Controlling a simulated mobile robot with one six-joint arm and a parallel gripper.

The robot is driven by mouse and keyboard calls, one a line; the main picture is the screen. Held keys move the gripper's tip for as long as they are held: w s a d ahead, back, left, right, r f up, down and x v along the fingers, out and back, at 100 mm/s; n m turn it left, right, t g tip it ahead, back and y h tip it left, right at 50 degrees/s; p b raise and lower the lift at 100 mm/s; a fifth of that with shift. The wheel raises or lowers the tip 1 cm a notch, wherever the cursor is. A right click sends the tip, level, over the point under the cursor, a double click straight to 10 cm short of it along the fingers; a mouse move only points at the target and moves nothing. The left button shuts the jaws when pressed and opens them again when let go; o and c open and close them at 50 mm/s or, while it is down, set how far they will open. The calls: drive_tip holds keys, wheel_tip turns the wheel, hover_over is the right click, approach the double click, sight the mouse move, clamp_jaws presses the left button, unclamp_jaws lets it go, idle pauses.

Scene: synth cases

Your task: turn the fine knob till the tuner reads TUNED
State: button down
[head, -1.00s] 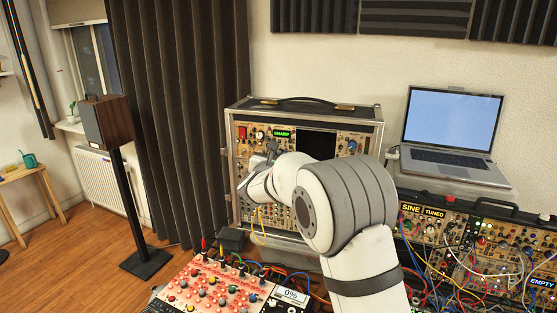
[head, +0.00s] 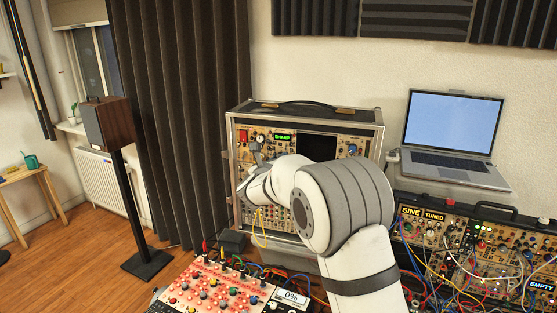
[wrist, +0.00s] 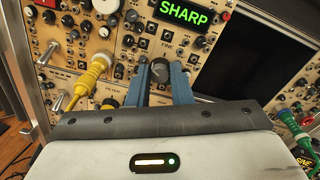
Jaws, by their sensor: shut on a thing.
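The tuner display (wrist: 185,10) reads SHARP in green in the wrist view. It also reads SHARP on the rack in the head view (head: 283,137). Below it, under small lettering that looks like FINE, is a dark round knob (wrist: 160,70) with a pale pointer mark. My gripper (wrist: 161,76) has its two blue fingers on either side of this knob and is shut on it. In the head view my gripper (head: 257,160) is at the left part of the rack panel, and my arm hides much of the panel.
A yellow plug (wrist: 88,80) with a cable is close to the left of my fingers. A dark blank screen (wrist: 245,62) is to the right. A red-panelled mixer (head: 215,288) stands below in front.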

idle(0.3)
drive_tip(key=c, duration=1.3)
unclamp_jaws()
drive_tip(key=s+a+b, duration=0.1)
drive_tip(key=s+b, duration=0.1)
drive_tip(key=s, duration=0.5)
drive_tip(key=shift+s+a, duration=0.25)
drive_tip(key=shift+s, duration=0.15)
drive_tip(key=shift+r, duration=0.1)
